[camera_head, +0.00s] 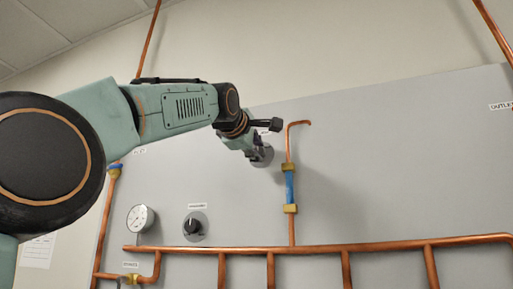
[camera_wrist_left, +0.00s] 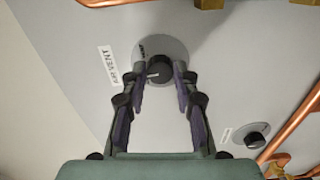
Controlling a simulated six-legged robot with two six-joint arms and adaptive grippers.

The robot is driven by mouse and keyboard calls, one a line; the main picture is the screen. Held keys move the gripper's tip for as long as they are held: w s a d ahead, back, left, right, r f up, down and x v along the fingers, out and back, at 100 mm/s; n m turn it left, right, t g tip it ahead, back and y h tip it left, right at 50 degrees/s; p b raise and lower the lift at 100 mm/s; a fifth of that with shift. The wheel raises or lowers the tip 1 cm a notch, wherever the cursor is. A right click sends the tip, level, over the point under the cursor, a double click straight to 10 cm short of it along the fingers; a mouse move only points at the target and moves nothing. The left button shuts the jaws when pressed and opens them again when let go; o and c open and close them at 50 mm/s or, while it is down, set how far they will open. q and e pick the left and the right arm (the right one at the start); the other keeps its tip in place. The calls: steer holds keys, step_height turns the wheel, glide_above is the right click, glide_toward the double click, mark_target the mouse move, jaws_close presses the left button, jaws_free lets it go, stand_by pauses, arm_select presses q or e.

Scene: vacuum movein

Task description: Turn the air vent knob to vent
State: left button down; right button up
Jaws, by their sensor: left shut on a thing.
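The air vent knob (camera_wrist_left: 159,70) is black and round with a white pointer line. It sits on a grey round plate (camera_wrist_left: 165,49) beside an "AIR VENT" label (camera_wrist_left: 108,66). In the left wrist view the pointer line points toward the left of the picture. My left gripper (camera_wrist_left: 160,73) has a finger on each side of the knob and is shut on it. In the head view my left gripper (camera_head: 261,153) is at the wall panel, and it hides most of the knob and plate. My right gripper is in neither view.
A second black knob (camera_head: 193,226) and a round gauge (camera_head: 140,218) are lower left on the grey panel (camera_head: 400,160). A copper pipe with a blue section (camera_head: 290,188) stands just right of my left gripper. A horizontal copper pipe (camera_head: 385,246) runs below.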

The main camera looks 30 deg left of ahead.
arm_select(q)
steer(key=shift+f+m, duration=0.2)
steer(key=shift+m, duration=4.9)
steer(key=c, duration=1.4)
jaws_free()
steer(key=o, duration=0.4)
steer(key=shift+s+r, duration=0.15)
